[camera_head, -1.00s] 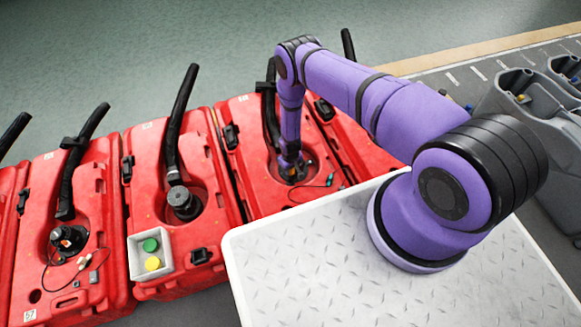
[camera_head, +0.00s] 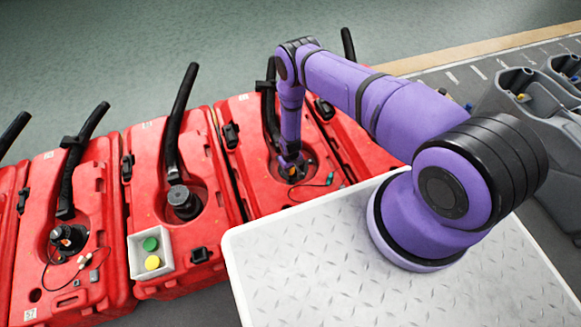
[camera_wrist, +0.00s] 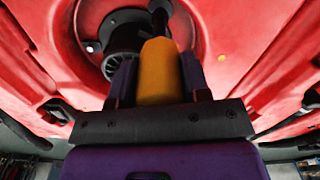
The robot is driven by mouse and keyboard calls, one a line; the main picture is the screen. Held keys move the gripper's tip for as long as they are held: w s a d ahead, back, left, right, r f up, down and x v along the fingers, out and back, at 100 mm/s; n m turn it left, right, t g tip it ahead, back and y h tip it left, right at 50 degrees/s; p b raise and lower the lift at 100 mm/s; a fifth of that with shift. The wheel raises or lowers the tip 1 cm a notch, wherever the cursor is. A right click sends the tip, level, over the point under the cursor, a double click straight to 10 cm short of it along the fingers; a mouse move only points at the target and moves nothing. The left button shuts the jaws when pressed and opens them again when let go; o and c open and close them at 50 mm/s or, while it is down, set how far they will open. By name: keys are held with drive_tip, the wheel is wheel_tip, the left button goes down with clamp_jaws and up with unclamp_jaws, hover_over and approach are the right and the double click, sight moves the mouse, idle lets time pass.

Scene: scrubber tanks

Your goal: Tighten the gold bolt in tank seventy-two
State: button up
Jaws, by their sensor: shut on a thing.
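A pale silver bolt (camera_wrist: 90,47) shows on the left, by a black ribbed cap (camera_wrist: 120,64). The tank's number is not readable.
Black hoses stand up from the tanks, one (camera_head: 180,120) on the neighbouring tank. A small grey bin (camera_head: 150,262) with a green and a yellow button sits there. A thin cable (camera_head: 318,185) lies on the tank under my arm. Grey tanks (camera_head: 520,110) stand at right.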

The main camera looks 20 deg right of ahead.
drive_tip(key=shift+f, duration=1.05)
idle(3.1)
drive_tip(key=shift+r, duration=2.55)
